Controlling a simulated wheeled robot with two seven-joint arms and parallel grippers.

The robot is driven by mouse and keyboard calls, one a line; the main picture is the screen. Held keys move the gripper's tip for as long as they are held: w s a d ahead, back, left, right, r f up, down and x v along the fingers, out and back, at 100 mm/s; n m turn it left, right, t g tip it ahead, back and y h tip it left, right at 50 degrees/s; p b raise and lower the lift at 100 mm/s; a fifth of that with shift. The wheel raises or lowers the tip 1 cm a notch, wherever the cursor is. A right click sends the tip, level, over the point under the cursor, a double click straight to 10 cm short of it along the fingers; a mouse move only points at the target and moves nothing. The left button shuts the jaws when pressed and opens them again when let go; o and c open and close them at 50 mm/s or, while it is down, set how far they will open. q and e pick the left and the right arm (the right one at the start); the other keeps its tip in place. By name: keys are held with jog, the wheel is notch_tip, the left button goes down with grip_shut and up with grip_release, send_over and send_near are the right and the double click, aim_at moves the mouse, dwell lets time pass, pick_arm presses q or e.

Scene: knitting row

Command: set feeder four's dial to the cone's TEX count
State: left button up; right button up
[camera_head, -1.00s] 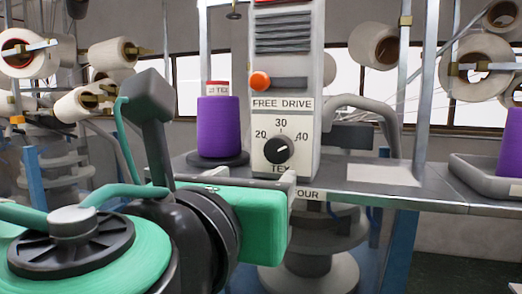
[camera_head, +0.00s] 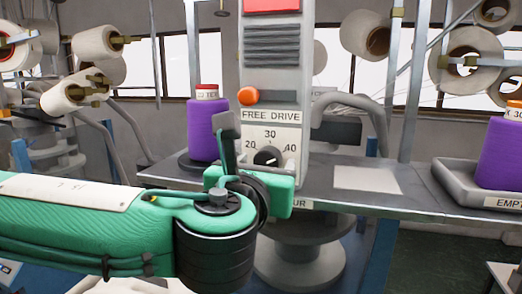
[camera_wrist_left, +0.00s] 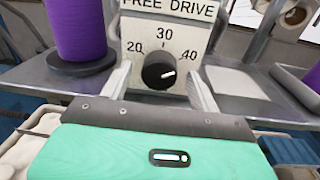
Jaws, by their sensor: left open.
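The dial (camera_head: 267,157) is a black knob on the white panel of the feeder post, under the FREE DRIVE label, with 20, 30 and 40 around it. In the left wrist view the dial (camera_wrist_left: 158,71) has a white mark pointing right, toward the 40 side. A purple cone (camera_head: 203,130) with a red-topped tag stands left of the post; I cannot read its number. My left gripper (camera_head: 272,170) is in front of the dial and partly covers it. In the wrist view the gripper (camera_wrist_left: 160,88) is open, its fingers spread on either side below the knob. My right gripper is out of view.
Another purple cone (camera_head: 498,153), with an orange-topped tag reading 30, stands in a grey tray (camera_head: 457,188) marked EMPTY at right. A blank white card (camera_head: 366,179) lies on the grey shelf (camera_head: 405,203). Several white cones hang behind. A curved grey handle (camera_head: 358,104) juts right of the post.

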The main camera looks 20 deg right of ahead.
pick_arm(q)
jog(key=shift+w+d, duration=0.2)
jog(key=shift+w, duration=0.15)
jog(key=shift+c, duration=0.2)
jog(key=c, duration=0.9)
jog(key=shift+w+a+f+n+g+h+b, duration=0.1)
jog(key=shift+n+g+h+b, duration=0.2)
jog(key=shift+n+b, duration=5.15)
jog(key=shift+a+n+g+h+b, duration=0.15)
jog(key=shift+n+g+b, duration=0.25)
jog(key=shift+n+b, duration=5)
jog(key=shift+d+n+p, duration=0.1)
jog(key=shift+n+p, duration=0.25)
jog(key=shift+n, duration=0.3)
